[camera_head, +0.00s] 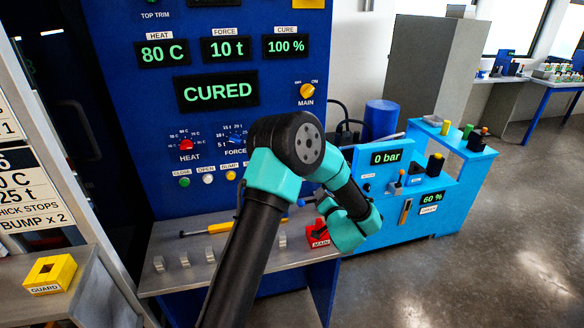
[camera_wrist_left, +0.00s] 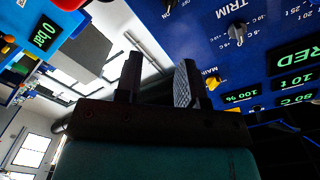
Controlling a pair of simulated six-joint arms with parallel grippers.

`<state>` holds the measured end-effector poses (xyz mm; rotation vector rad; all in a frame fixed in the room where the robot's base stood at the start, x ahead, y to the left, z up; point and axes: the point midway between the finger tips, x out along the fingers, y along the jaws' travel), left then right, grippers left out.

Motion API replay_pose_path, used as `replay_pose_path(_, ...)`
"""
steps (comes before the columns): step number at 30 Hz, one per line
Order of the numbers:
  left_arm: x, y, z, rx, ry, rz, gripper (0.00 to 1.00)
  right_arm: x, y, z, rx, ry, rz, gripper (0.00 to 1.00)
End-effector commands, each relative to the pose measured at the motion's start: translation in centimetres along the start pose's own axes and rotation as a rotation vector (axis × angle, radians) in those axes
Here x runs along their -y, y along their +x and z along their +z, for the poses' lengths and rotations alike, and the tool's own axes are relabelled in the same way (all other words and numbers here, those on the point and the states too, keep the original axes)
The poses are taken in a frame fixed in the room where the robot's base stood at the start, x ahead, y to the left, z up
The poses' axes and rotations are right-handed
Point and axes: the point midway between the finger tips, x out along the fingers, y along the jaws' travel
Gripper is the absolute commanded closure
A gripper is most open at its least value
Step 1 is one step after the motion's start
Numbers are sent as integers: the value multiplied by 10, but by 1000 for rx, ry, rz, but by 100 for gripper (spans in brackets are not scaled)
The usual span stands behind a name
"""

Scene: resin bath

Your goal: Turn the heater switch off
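In the left wrist view, seen upside down, a small dark switch (camera_wrist_left: 171,12) with an ON label is cut by the top edge; its name is not readable. It sits on the blue press panel (camera_head: 120,60), next to the TRIM knob (camera_wrist_left: 238,33). My arm hides this part of the panel in the head view. My left gripper (camera_wrist_left: 160,75) has its two fingers apart with nothing between them. Its fingertips are hidden in the head view, where my teal and black arm bends across the press. My right gripper is not in view.
The yellow MAIN knob (camera_head: 307,91) and red HEAT knob (camera_head: 187,145) are on the same panel. A grey shelf (camera_head: 180,277) with a red MAIN block (camera_head: 318,236) lies below. A light-blue machine (camera_head: 425,205) stands at right. The floor at far right is clear.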

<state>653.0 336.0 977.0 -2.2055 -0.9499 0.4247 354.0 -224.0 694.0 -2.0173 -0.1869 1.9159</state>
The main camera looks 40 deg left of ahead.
Motion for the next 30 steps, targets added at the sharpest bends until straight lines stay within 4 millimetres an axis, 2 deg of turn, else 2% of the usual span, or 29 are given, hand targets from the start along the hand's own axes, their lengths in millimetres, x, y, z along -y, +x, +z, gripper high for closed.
replay_pose_path(3, 8, 3, -7, 3, 3, -42, 64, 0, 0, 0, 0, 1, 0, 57)
replay_pose_path(11, 7, 3, -6, 3, 3, -41, 64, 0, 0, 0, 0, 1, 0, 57)
replay_pose_path(17, 8, 11, -6, 3, 3, -41, 64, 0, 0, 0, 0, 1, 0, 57)
replay_pose_path(23, 9, 36, -6, 4, 2, -42, 64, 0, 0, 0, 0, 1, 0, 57)
replay_pose_path(30, 10, 77, -5, 4, 2, -41, 64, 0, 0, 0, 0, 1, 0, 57)
